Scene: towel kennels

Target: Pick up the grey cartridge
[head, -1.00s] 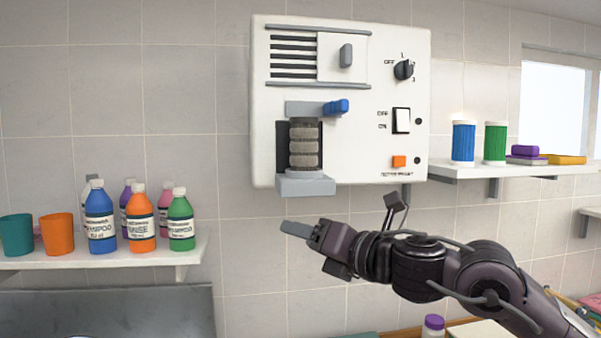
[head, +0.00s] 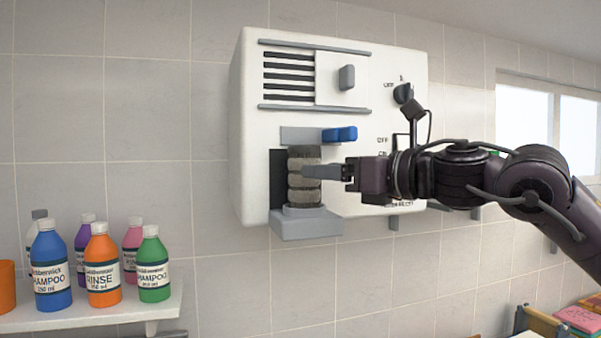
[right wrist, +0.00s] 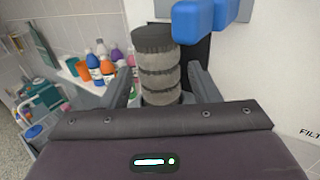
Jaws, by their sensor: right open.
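The grey cartridge (head: 304,160) is a ribbed upright cylinder with darker bands. It stands in the grey holder (head: 306,223) at the lower left of the white wall unit (head: 250,130). My right gripper (head: 312,172) comes in from the right at mid-height of the cartridge. In the right wrist view the cartridge (right wrist: 158,68) stands between the two open fingers (right wrist: 160,88), with gaps visible on both sides. The lower part of the cartridge is partly hidden by the gripper body there. My left gripper is not in view.
A blue lever (head: 340,134) juts out just above and right of the cartridge; it also shows in the right wrist view (right wrist: 205,20). Shampoo and rinse bottles (head: 102,268) stand on a shelf (head: 120,310) at lower left. The wall between shelf and unit is clear.

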